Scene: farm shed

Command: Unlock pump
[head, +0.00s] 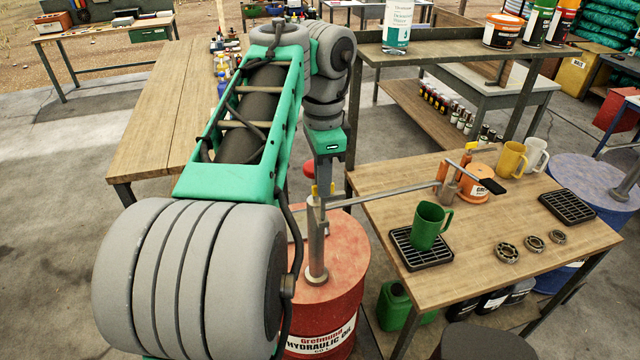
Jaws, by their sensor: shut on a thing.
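The pump (316,245) is a grey upright column on a red hydraulic oil drum (338,262). A long thin grey bar (375,194) runs from the pump's upper part to the right, over the table. A small yellow piece (314,191) shows at the pump's top. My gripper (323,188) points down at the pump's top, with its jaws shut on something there. The fingers and arm partly cover the spot, so I cannot tell exactly which part is held. Whether the pump is locked is not clear to see.
A long bench (160,110) stands left. A raised shelf (455,52) is behind.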

